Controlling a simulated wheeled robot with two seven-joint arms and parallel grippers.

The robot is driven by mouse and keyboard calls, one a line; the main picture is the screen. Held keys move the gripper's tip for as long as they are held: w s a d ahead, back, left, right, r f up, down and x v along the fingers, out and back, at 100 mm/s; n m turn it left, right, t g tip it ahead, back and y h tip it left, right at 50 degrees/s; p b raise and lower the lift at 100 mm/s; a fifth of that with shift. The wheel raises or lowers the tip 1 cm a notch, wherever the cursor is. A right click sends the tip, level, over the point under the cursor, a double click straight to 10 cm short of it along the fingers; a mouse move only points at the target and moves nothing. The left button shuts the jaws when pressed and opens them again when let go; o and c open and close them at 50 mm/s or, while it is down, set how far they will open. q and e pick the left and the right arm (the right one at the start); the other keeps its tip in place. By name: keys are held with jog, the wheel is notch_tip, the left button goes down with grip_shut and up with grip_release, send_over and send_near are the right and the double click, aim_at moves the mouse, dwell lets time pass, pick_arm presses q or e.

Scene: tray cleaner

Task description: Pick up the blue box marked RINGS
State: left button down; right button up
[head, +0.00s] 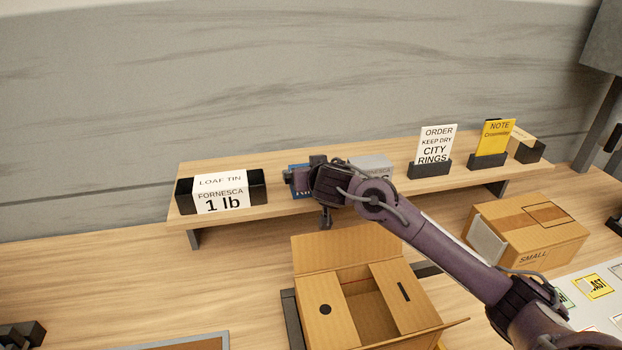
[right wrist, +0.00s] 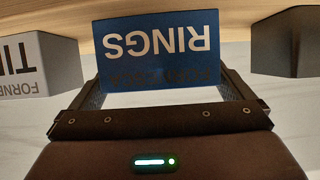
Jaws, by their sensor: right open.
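The blue box marked RINGS (head: 296,188) stands on the wooden shelf, partly hidden behind my right gripper (head: 312,186) in the head view. In the right wrist view the blue box (right wrist: 158,62) shows its RINGS lettering upside down. My right gripper (right wrist: 163,90) is open, with one finger at each side of the box's near end. A narrow gap shows on the right side; contact on the left side cannot be told. My left gripper is not in view.
The shelf (head: 282,206) also bears a loaf tin box (head: 222,196) to the left, a grey Fornesca box (head: 372,164) close right, and order (head: 436,146) and note (head: 492,142) cards. An open carton (head: 318,254) stands below; a closed small box (head: 527,229) is right.

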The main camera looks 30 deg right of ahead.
jog(key=shift+x, duration=1.55)
jog(key=shift+s, duration=0.1)
jog(key=shift+c, duration=0.3)
jog(key=c, duration=0.7)
jog(key=shift+r, duration=0.1)
jog(key=shift+c, duration=0.5)
jog(key=shift+r, duration=0.1)
